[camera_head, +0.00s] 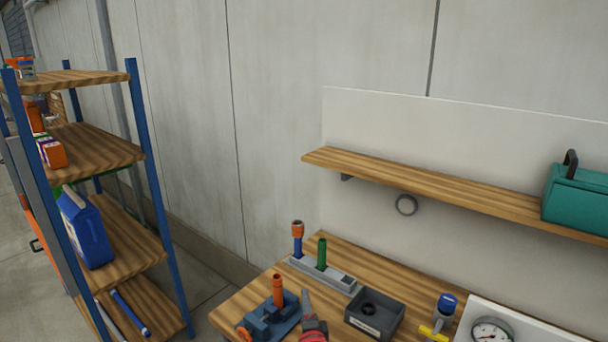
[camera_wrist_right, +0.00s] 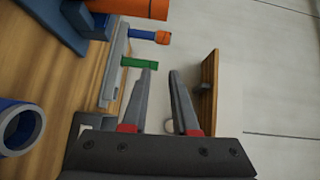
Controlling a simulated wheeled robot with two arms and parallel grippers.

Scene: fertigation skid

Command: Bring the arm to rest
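My right gripper (camera_head: 307,298) is at the front of the wooden workbench in the head view. It is seen from above, with a grey finger and red at its base. In the right wrist view (camera_wrist_right: 160,82) its two grey fingers stand apart with nothing between them. It is between the orange upright pipe (camera_head: 278,290) in the blue vise (camera_head: 270,322) and the dark grey box (camera_head: 375,318). It appears to hover above the bench, touching nothing that I can make out. My left gripper is not in view.
A grey rack (camera_head: 330,275) holds a green piece (camera_head: 321,253) and a blue piece with an orange top (camera_head: 297,238). A blue-capped valve (camera_head: 445,308) and a gauge (camera_head: 491,331) stand right. A wall shelf (camera_head: 420,187) overhangs the bench (camera_head: 235,314); shelving (camera_head: 150,265) stands left.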

